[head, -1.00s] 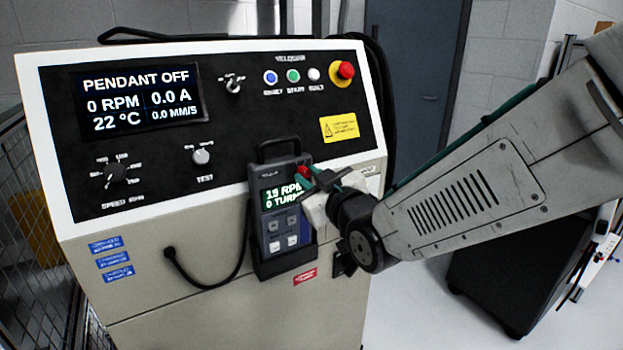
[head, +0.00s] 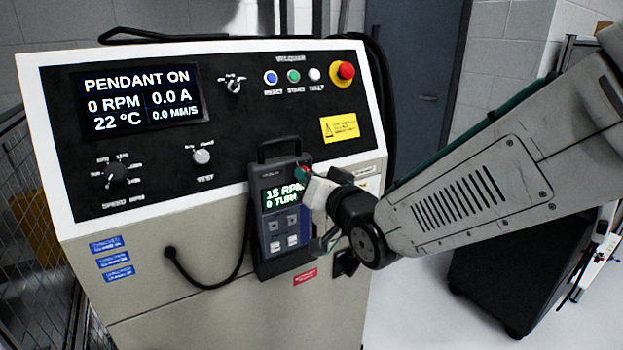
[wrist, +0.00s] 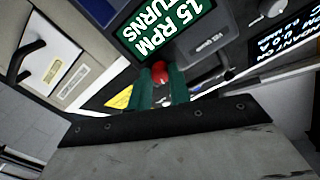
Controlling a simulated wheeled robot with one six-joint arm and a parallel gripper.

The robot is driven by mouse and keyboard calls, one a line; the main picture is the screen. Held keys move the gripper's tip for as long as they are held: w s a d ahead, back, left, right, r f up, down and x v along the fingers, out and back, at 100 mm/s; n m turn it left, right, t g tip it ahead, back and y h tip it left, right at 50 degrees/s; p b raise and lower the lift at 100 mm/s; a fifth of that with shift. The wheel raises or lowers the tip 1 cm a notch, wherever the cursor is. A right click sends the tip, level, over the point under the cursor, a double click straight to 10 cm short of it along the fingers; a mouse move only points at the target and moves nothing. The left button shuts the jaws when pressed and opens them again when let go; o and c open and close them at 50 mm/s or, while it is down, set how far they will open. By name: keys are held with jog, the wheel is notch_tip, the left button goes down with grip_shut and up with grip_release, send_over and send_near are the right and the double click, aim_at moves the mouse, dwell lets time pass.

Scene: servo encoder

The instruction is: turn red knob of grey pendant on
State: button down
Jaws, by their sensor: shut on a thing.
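The grey pendant (head: 277,222) hangs upright in its holder on the front of the cabinet. Its small screen (head: 284,194) is lit and reads 15 RPM. The red knob (wrist: 160,70) sits between my gripper's two green fingers (wrist: 160,84) in the wrist view, beside the pendant's screen. My gripper (head: 305,174) is shut on the knob at the pendant's upper right. In the head view the gripper mostly hides the knob. The cabinet display (head: 138,98) reads PENDANT ON, 0 RPM and 0.0 A.
A red emergency button (head: 345,70) on a yellow base is at the panel's upper right. A black cable (head: 207,287) loops left of the pendant. A selector switch (head: 234,86) and a speed dial (head: 117,173) are on the panel. A dark cart (head: 510,285) stands at right.

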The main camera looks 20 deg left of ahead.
jog(key=shift+m, duration=1.4)
jog(key=c, duration=1.3)
grip_release()
jog(key=v, duration=0.8)
